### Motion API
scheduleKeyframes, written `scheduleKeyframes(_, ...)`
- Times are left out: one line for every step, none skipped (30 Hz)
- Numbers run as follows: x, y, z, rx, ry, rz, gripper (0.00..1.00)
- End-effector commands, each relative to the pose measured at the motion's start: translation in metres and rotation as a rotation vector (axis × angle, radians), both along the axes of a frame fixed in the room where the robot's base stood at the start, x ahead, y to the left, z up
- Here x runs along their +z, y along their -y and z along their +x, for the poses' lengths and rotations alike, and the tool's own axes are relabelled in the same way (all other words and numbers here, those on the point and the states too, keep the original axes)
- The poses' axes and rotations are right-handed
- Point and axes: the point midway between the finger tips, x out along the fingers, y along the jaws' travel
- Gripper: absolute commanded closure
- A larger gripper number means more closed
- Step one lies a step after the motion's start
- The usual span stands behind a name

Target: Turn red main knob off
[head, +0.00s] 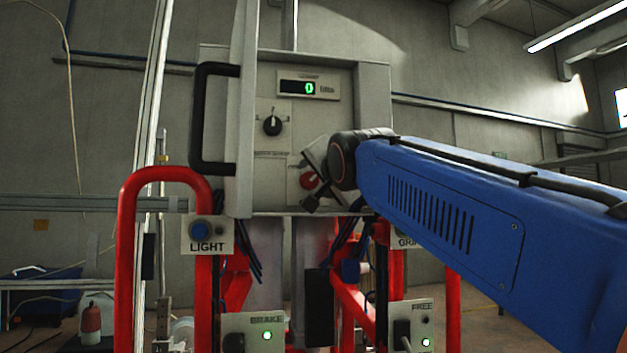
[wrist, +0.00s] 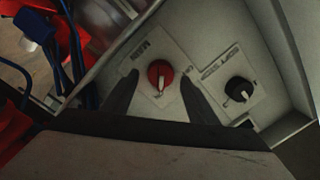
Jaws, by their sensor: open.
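The red main knob (wrist: 160,76) sits on a pale plate marked MAIN inside the open control box, with a white pointer line on it. In the head view the red knob (head: 309,181) is partly hidden behind my gripper (head: 308,188). In the wrist view my gripper (wrist: 158,95) is open, with one dark finger on each side of the red knob. Whether the fingertips touch the knob cannot be told.
A black knob (wrist: 239,89) is beside the red one in the wrist view. The box door (head: 240,120) with a black handle (head: 203,120) stands open at left. A red frame (head: 126,250) is below.

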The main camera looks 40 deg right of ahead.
Motion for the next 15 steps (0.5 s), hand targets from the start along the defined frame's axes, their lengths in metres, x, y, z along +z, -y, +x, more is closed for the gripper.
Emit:
scheduleKeyframes(-0.001, 0.002, 0.006, 0.0, -0.001, 0.0, 0.47)
scheduleKeyframes(0.0, 0.003, 0.008, 0.0, -0.001, 0.0, 0.47)
scheduleKeyframes(0.0, 0.004, 0.011, 0.0, 0.0, 0.0, 0.47)
scheduleKeyframes(0.0, 0.004, 0.012, 0.0, 0.0, 0.0, 0.47)
scheduleKeyframes(0.0, 0.005, 0.014, 0.0, 0.0, 0.0, 0.47)
scheduleKeyframes(0.0, 0.005, 0.015, 0.001, 0.001, 0.0, 0.47)
scheduleKeyframes(0.0, 0.005, 0.016, 0.001, 0.001, 0.0, 0.47)
scheduleKeyframes(0.0, 0.006, 0.017, 0.001, 0.001, 0.0, 0.47)
scheduleKeyframes(0.0, 0.006, 0.017, 0.001, 0.001, 0.0, 0.47)
scheduleKeyframes(0.0, 0.006, 0.017, 0.001, 0.001, 0.0, 0.47)
scheduleKeyframes(0.0, 0.006, 0.017, 0.001, 0.001, 0.0, 0.47)
scheduleKeyframes(0.0, 0.006, 0.017, 0.001, 0.001, 0.0, 0.47)
scheduleKeyframes(0.0, 0.006, 0.017, 0.001, 0.001, 0.0, 0.47)
scheduleKeyframes(0.0, 0.006, 0.017, 0.001, 0.001, 0.0, 0.47)
scheduleKeyframes(0.0, 0.006, 0.017, 0.0, 0.0, 0.0, 0.47)
